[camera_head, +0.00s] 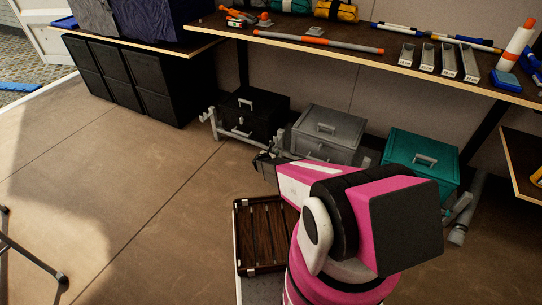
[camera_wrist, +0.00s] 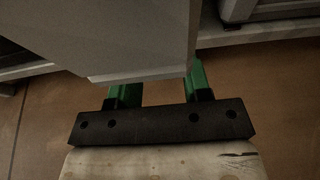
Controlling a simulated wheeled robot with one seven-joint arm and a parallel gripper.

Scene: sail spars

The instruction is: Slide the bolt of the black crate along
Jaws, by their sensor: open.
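The black crate (camera_head: 268,100) stands on the floor under the shelf, at the left of a row of three crates. It has a pale handle on its lid and small pale fittings on its front; I cannot make out the bolt clearly. My gripper (camera_head: 264,160) is low in front of the gap between the black crate and the grey crate (camera_head: 325,119). In the wrist view my gripper (camera_wrist: 163,90) has its green fingers spread apart. A pale grey panel (camera_wrist: 130,35) hangs into the view above them and hides part of the fingers. I cannot tell which thing it belongs to.
A pale pipe rail (camera_head: 231,131) runs along the floor in front of the crates. The teal crate (camera_head: 400,150) stands at the right. A dark slatted tray (camera_head: 257,235) lies near my arm. The shelf (camera_head: 290,38) overhangs the crates.

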